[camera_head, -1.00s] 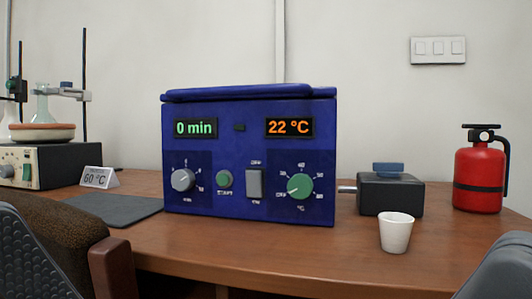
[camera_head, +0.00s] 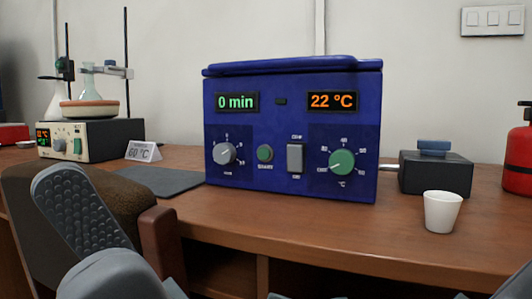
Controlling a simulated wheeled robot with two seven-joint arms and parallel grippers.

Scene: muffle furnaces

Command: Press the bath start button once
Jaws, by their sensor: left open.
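The blue bath (camera_head: 290,190) stands on the wooden table, its lid shut. Its round green START button (camera_head: 265,153) sits low on the front, between the grey minutes knob (camera_head: 224,154) and the grey switch (camera_head: 295,158). The left display (camera_head: 236,102) reads 0 min and the right one (camera_head: 332,101) reads 22 °C. A green temperature knob (camera_head: 342,162) is at the right. My left gripper (camera_head: 85,228) is open at the lower left, its dark ridged pad in view, apart from the bath. My right gripper does not show clearly.
A brown chair (camera_head: 158,240) with a wooden armrest is at the lower left, behind my left gripper. A 60 °C card (camera_head: 144,151) and a dark mat (camera_head: 165,181) lie left of the bath. A white cup (camera_head: 441,212), a dark box (camera_head: 436,173) and a red extinguisher (camera_head: 518,160) are right.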

